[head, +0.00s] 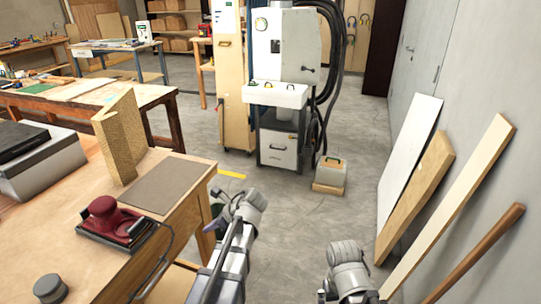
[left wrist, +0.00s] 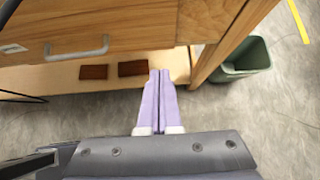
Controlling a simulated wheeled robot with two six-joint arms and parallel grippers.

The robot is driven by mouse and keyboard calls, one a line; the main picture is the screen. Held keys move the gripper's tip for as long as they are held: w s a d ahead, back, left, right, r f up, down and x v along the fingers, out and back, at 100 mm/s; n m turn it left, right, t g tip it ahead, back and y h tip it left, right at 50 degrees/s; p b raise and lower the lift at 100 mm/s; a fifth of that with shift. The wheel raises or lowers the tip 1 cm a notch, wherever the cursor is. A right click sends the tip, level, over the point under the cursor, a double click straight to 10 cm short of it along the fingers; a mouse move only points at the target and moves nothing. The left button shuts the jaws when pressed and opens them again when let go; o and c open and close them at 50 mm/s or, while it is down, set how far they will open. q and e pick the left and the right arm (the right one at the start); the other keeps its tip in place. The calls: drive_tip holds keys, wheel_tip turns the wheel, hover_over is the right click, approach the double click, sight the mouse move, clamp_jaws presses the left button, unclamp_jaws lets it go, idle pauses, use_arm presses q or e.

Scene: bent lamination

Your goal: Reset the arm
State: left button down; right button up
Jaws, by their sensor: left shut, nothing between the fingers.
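My left gripper (left wrist: 160,73) shows in the left wrist view with its two pale purple fingers pressed together and nothing between them. It points at the space beside the workbench, in front of a lower shelf (left wrist: 60,78) that carries two dark reddish-brown blocks (left wrist: 132,68). In the head view my left arm is at the lower middle, just right of the wooden workbench (head: 185,225), with its fingers hard to make out. Part of my right arm shows at the bottom, right of the left one; its gripper fingers do not show.
On the bench are a red sander (head: 104,212), a bent wooden piece (head: 120,135), a grey-brown sheet (head: 168,183) and a dark round knob (head: 50,288). A green bin (left wrist: 245,58) stands beside the bench. Boards (head: 455,205) lean on the right wall. Floor between is clear.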

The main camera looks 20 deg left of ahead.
use_arm(q)
drive_tip(key=s+d+r+n+h+p, duration=0.1)
drive_tip(key=s+d+n+h+p, duration=0.1)
drive_tip(key=d, duration=0.8)
drive_tip(key=s+d+r+n+h+p, duration=0.1)
drive_tip(key=s+d+n+h+p, duration=0.2)
drive_tip(key=s+d+n, duration=0.4)
drive_tip(key=s+d+r+n+h+p, duration=0.1)
drive_tip(key=s+d+n+p, duration=0.3)
drive_tip(key=d, duration=0.9)
drive_tip(key=shift+s+r+n+g+h+p, duration=0.2)
drive_tip(key=shift+r+n+g+h+p, duration=0.3)
drive_tip(key=shift+n+h, duration=0.45)
drive_tip(key=shift+f, duration=0.1)
